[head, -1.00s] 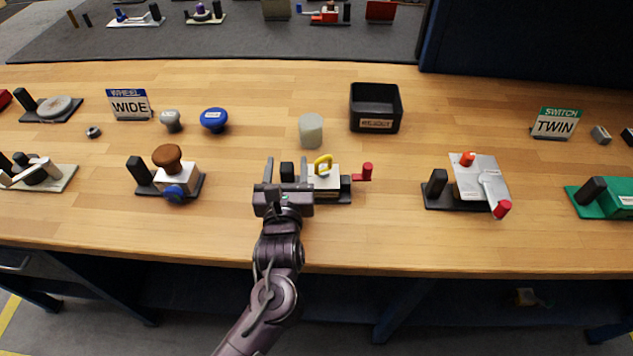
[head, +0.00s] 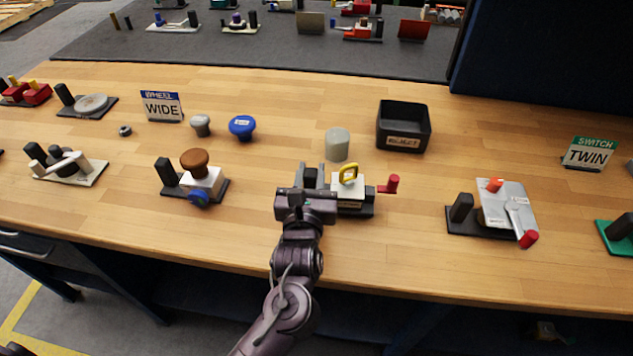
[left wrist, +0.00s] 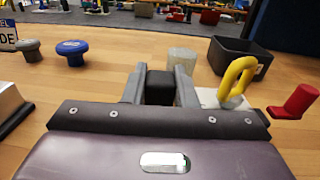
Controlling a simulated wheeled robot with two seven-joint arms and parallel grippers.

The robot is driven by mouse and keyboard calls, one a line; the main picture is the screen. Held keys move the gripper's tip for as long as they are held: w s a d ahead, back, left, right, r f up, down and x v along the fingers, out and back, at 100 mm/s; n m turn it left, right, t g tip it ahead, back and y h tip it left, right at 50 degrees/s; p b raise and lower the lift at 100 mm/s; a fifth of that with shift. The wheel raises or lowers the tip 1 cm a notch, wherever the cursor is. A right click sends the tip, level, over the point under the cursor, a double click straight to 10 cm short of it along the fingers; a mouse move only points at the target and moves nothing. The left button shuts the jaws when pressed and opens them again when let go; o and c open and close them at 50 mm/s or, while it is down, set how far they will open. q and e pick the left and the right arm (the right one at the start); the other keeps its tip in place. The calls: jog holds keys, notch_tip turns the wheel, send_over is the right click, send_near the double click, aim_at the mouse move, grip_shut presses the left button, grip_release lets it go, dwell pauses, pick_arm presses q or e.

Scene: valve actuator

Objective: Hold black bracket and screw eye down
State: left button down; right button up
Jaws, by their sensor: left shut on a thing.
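The black bracket (left wrist: 160,88) is an upright black block between the two fingers of my left gripper (head: 311,178). In the left wrist view the gripper (left wrist: 160,85) is shut on it, with a finger on each side. To its right stands a white block (head: 348,190) with a yellow screw eye (head: 348,173) upright on top. The screw eye shows large in the left wrist view (left wrist: 237,80). The unit's base is partly hidden by the gripper. My right gripper is in neither view.
A grey cylinder (head: 337,145) and a black box (head: 402,128) stand behind the unit. A brown-knobbed unit (head: 197,177) is to the left, and a grey-plated unit (head: 507,205) to the right.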

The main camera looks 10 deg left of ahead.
pick_arm(q)
notch_tip(320, 180, up, 7)
jog(key=shift+f, duration=4.05)
jog(key=shift+f, duration=0.65)
